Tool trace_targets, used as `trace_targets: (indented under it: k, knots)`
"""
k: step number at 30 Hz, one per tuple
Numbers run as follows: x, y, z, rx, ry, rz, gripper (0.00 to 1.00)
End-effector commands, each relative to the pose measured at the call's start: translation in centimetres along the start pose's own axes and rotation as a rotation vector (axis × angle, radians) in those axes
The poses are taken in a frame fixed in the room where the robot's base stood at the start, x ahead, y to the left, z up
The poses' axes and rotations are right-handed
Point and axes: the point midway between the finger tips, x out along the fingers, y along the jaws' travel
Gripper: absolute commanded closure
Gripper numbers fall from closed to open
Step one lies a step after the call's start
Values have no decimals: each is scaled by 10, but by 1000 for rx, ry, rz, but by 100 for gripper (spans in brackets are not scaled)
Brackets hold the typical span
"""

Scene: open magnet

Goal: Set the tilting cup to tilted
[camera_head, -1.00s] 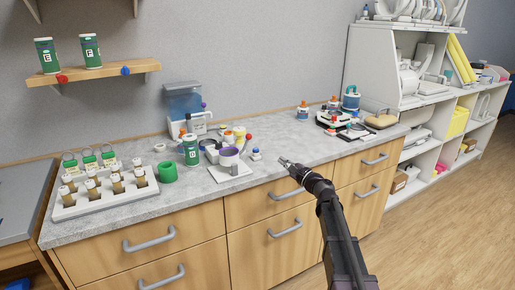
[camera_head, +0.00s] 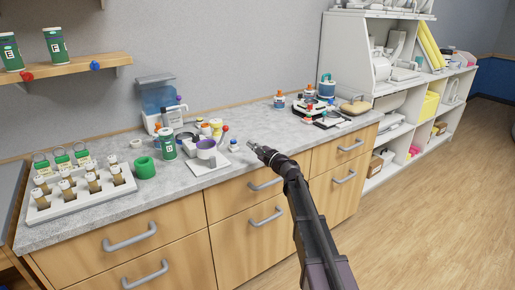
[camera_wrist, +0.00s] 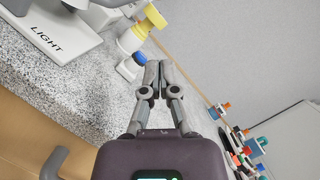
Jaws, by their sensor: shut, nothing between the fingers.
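A cup with a purple band (camera_head: 206,149), which looks like the tilting cup, stands on a white base plate (camera_head: 212,164) on the counter. It looks about upright; its exact tilt is too small to tell. A red ball on a thin stem (camera_head: 225,129) shows just right of it; I cannot tell whether it is part of the cup. In the wrist view, a white plate marked LIGHT (camera_wrist: 50,42) is at upper left, with the cup mostly cut off. My gripper (camera_head: 254,147) is shut and empty, right of the plate and apart from it. Its fingertips (camera_wrist: 157,70) meet in the wrist view.
A small white bottle with a blue cap (camera_head: 234,146) stands between the plate and my gripper. A green-labelled can (camera_head: 167,144) and a green ring (camera_head: 145,168) are left of the cup. Bottles and a device (camera_head: 315,106) stand farther right.

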Motion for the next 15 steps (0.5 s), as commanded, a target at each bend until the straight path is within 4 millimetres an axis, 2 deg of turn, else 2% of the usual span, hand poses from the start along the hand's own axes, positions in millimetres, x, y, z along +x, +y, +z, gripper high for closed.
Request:
trace_targets:
  k: [1, 9, 15]
  knots:
    - [11, -2, -1, 0, -1, 1, 100]
    - [52, -2, -1, -1, 0, 1, 100]
    - [67, -2, 18, -1, 0, 1, 100]
